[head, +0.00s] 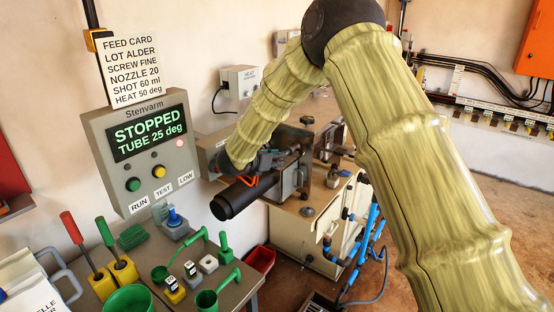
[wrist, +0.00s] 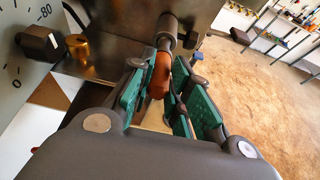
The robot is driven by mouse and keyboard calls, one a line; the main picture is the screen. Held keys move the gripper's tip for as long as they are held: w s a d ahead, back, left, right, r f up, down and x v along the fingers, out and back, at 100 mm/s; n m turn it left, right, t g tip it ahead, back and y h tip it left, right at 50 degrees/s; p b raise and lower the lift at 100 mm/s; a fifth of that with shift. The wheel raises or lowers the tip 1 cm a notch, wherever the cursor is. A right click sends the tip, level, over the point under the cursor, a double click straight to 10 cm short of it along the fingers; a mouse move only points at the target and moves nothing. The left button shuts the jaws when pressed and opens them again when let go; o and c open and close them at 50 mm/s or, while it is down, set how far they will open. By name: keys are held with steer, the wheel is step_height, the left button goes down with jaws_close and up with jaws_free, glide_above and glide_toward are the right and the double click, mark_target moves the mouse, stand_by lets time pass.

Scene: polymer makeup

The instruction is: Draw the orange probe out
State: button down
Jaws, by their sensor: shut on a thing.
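The orange probe (wrist: 158,75) shows in the wrist view as a rounded orange handle between my green finger pads. Its far end meets a grey cylindrical fitting (wrist: 167,32) beside a metal housing; how deep it sits there is hidden. My gripper (wrist: 165,82) is shut on the probe. In the head view my gripper (head: 262,163) is at the machine, just above a black cylinder (head: 236,199), and a small bit of orange (head: 250,181) shows beside it. My arm hides much of that area.
A control panel (head: 140,150) reads STOPPED, TUBE 25 deg. Blue pipes (head: 366,232) run down the machine's right side. A dial and a brass fitting (wrist: 78,46) lie left in the wrist view.

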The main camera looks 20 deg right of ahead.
steer(key=shift+s+a+b, duration=0.75)
steer(key=shift+s+a, duration=0.15)
steer(key=shift+a, duration=0.25)
steer(key=shift+s+a+b, duration=0.75)
steer(key=shift+s+a, duration=0.15)
steer(key=shift+a, duration=0.25)
